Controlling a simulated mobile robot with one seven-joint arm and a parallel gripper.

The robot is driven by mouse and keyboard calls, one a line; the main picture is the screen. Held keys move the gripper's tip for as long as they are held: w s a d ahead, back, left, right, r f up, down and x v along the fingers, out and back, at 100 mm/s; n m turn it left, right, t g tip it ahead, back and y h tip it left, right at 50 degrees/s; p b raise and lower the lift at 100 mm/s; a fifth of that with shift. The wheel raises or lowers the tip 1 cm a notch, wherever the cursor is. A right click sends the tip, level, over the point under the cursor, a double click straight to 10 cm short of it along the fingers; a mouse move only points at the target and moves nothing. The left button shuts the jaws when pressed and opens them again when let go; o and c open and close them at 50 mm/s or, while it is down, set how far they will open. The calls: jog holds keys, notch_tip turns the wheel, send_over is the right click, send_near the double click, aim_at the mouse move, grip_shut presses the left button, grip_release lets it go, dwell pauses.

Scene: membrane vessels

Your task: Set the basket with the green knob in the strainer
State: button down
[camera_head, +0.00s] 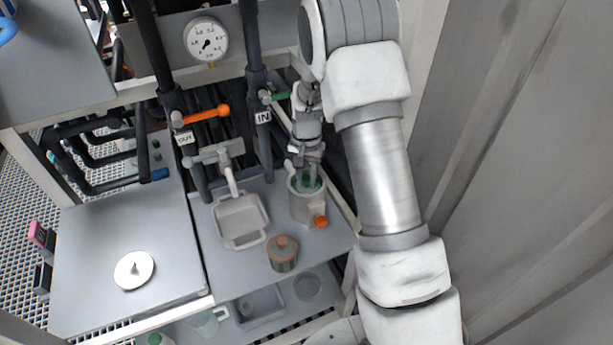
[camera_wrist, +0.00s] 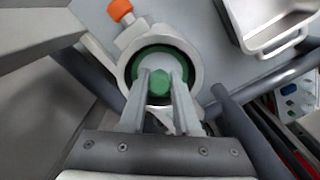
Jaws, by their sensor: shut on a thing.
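The strainer (camera_head: 306,205) is a pale grey round cup with an orange knob low on its front, standing on the right of the grey shelf. It also shows in the wrist view (camera_wrist: 195,57). The basket with the green knob (camera_wrist: 160,80) is inside the strainer's open mouth, its green rim ringed by the cup wall. How deep it sits cannot be told. My gripper (camera_wrist: 159,88) points down into the mouth, its two fingers shut on the green knob. In the head view my gripper (camera_head: 309,174) partly hides the basket.
A second basket with a reddish-brown knob (camera_head: 283,254) stands on the shelf in front of the strainer. A grey tray (camera_head: 240,219) lies to the left. Pipes with an orange handle (camera_head: 207,114) and a green handle (camera_head: 275,96) rise behind. A white disc (camera_head: 134,270) lies on the left panel.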

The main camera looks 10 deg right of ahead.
aim_at(307, 186)
jog(key=shift+f+b, duration=0.85)
jog(key=shift+f, duration=0.5)
jog(key=shift+f, duration=0.25)
jog(key=c, duration=0.5)
grip_release()
jog(key=shift+c, duration=0.2)
notch_tip(307, 186, up, 17)
jog(key=shift+r, duration=0.2)
jog(key=shift+r, duration=0.1)
